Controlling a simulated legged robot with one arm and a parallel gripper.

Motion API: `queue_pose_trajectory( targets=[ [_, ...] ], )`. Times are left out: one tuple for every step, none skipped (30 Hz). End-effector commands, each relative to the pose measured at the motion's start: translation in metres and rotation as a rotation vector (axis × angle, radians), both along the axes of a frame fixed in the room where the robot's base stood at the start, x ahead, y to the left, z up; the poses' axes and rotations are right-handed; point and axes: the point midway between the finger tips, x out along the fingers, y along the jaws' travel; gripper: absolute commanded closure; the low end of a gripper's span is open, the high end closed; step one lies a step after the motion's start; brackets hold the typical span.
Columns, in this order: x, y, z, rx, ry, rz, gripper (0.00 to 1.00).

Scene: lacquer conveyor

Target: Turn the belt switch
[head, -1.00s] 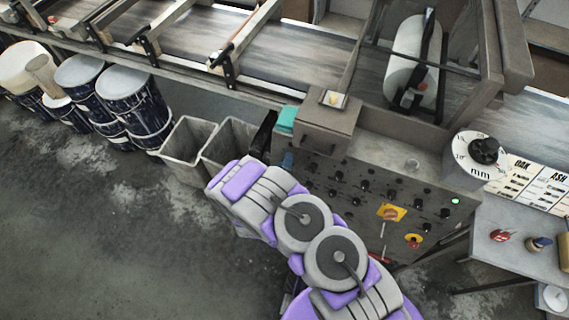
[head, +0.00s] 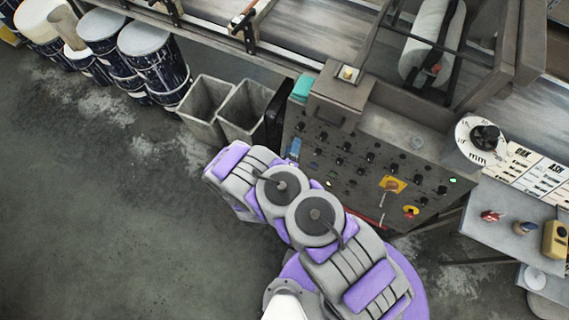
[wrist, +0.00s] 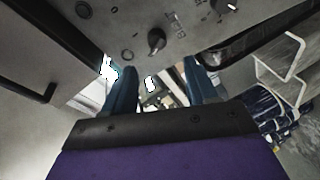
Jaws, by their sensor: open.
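The grey control panel (head: 365,165) with rows of black knobs stands in front of my arm in the head view. In the wrist view a black knob (wrist: 157,40) sits on the panel face (wrist: 120,20), with small lettering beside it that seems to read "BELT". My gripper (wrist: 161,76) has its two blue fingers spread, with nothing between them. The knob lies just beyond the fingertips, apart from them. In the head view only a small blue part of my gripper (head: 295,148) shows at the panel's left side; my arm hides the rest.
Two grey bins (head: 208,105) and a black object (head: 278,112) stand left of the panel. Dark blue drums (head: 152,60) line the conveyor. The floor at left is clear.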

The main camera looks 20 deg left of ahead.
Motion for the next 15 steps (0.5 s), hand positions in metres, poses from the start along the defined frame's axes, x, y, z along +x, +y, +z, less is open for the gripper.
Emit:
queue_pose_trajectory(
  targets=[
    [-0.007,-0.001,0.006,-0.002,0.001,0.002,0.43],
    [-0.011,-0.001,0.006,0.0,0.001,0.003,0.43],
    [-0.015,0.0,0.007,0.001,0.001,0.002,0.43],
    [-0.019,-0.001,0.008,0.001,0.001,0.002,0.43],
    [-0.023,-0.001,0.009,0.001,0.001,0.002,0.43],
    [-0.028,-0.002,0.009,-0.001,0.002,0.003,0.43],
    [-0.032,-0.004,0.009,-0.003,0.002,0.003,0.43],
    [-0.035,-0.004,0.01,-0.004,0.002,0.003,0.43],
    [-0.04,-0.004,0.011,-0.003,0.002,0.003,0.43],
    [-0.044,-0.004,0.011,-0.003,0.002,0.003,0.43],
    [-0.047,-0.004,0.012,-0.002,0.002,0.003,0.43],
    [-0.052,-0.004,0.013,-0.001,0.002,0.004,0.43],
    [-0.056,-0.004,0.013,-0.001,0.002,0.004,0.43],
    [-0.059,-0.005,0.013,-0.001,0.002,0.002,0.43],
    [-0.064,-0.006,0.014,-0.001,0.002,0.002,0.43]
  ],
)
